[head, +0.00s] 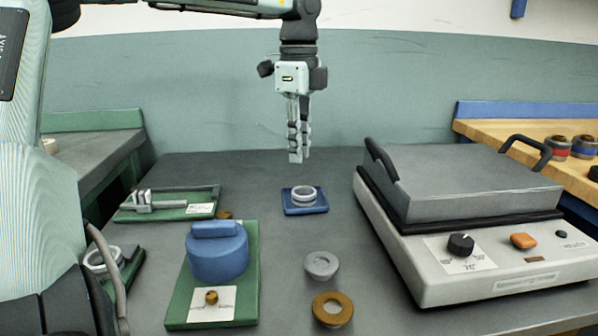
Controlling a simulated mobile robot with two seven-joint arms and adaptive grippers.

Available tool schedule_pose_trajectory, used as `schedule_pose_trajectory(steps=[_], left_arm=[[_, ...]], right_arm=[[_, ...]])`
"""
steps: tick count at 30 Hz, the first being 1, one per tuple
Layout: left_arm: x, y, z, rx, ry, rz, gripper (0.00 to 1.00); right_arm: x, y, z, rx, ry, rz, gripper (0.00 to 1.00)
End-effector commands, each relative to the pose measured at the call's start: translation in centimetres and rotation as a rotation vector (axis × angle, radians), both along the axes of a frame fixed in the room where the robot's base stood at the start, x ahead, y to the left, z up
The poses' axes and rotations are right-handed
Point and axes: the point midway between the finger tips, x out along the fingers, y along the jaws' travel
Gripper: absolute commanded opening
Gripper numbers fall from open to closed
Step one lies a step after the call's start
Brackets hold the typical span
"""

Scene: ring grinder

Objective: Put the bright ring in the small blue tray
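A bright pale ring (304,191) sits in the small blue tray (290,210) in the middle of the bench. It looks two-tiered; I cannot tell whether it is one stepped ring or two stacked. My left gripper (298,157) hangs above and behind the tray, fingers pointing down, apart from the ring. Its fingers look close together, seen nearly edge-on, and nothing shows between them. A duller grey ring (321,265) and a brass ring (332,309) lie on the bench in front. My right gripper is not in view.
A white machine with a grey lid (470,185) fills the right. A blue round unit on a green base (217,255) stands left of centre. A green tray with a metal fixture (165,203) lies behind it. Another pale ring (102,258) sits at far left.

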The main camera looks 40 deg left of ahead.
Motion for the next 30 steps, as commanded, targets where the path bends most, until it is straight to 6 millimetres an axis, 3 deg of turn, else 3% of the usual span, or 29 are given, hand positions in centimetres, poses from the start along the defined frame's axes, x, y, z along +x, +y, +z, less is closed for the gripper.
schedule_pose_trajectory(steps=[3, 8, 30], left_arm=[[0.0, 0.0, 1.6, 0.002, 0.0, 0.002, 0.15], [0.0, 0.0, 2.6, 0.001, 0.001, 0.0, 0.15], [0.0, 0.0, 2.6, 0.0, 0.001, 0.0, 0.15]], right_arm=[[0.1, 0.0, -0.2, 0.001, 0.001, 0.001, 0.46], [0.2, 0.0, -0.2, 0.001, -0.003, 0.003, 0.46], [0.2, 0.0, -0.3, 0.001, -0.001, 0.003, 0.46]])
